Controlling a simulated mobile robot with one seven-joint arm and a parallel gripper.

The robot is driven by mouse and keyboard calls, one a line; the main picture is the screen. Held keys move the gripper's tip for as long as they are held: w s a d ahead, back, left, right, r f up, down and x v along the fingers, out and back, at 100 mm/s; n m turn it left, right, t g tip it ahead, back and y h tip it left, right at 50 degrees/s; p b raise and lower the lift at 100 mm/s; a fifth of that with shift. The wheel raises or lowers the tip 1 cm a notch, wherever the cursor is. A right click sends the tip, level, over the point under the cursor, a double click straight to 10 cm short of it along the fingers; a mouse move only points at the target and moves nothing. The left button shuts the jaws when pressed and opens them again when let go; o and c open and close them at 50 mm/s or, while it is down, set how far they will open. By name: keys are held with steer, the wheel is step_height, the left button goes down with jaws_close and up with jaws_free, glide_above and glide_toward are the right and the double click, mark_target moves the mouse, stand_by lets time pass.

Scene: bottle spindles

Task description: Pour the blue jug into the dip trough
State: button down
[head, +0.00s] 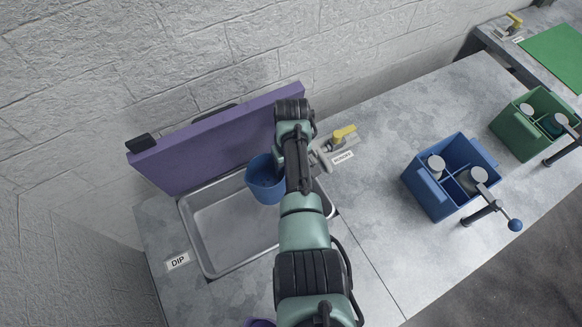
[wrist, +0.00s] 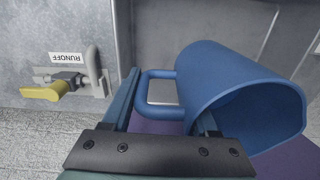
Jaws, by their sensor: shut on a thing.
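The blue jug (head: 264,188) hangs over the back right part of the metal dip trough (head: 228,236). Its open mouth shows from above in the head view, and it looks close to upright; a slight tilt I cannot tell. In the wrist view the jug (wrist: 232,85) has its handle between the fingers of my gripper (wrist: 165,98), which is shut on it. My arm covers the gripper and part of the jug in the head view. The trough's visible floor is bare, and a "DIP" label (head: 178,262) lies at its left front.
A purple panel (head: 205,150) stands up along the trough's back. A yellow-handled tap (head: 343,133) with a "RUNOFF" label (head: 342,158) is just right. Blue (head: 430,196) and green (head: 515,139) crates with bottles stand farther right. The counter between is clear.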

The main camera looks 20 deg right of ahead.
steer(key=shift+d+r, duration=0.1)
steer(key=shift+r, duration=0.1)
steer(key=shift+w+d+r+h+p, duration=0.1)
steer(key=shift+d+r+h+p, duration=0.15)
steer(key=shift+r+h+p, duration=1.05)
steer(key=shift+d+r+t+h+p, duration=0.4)
steer(key=shift+r+t+h+p, duration=0.15)
steer(key=shift+h, duration=0.45)
steer(key=h, duration=0.1)
steer(key=r+h+b, duration=0.1)
steer(key=h, duration=0.1)
steer(key=t+h+b, duration=0.1)
steer(key=shift+a+r, duration=0.25)
steer(key=shift+r, duration=0.1)
steer(key=shift+a+r+h+b, duration=0.1)
steer(key=shift+a+h+b, duration=0.15)
steer(key=shift+h+b, duration=0.45)
steer(key=shift+a+r+h+b, duration=0.1)
steer(key=shift+a+h+b, duration=0.15)
steer(key=shift+h+b, duration=0.4)
steer(key=shift+s+a+f+t+h+b, duration=0.15)
steer(key=shift+a+t+h+b, duration=0.3)
steer(key=shift+h+b, duration=0.6)
steer(key=shift+s+a+b, duration=0.1)
steer(key=shift+a+b, duration=0.25)
steer(key=shift+b, duration=0.65)
steer(key=shift+a+f+h+b, duration=0.15)
steer(key=shift+h+b, duration=0.15)
steer(key=shift+b, duration=0.15)
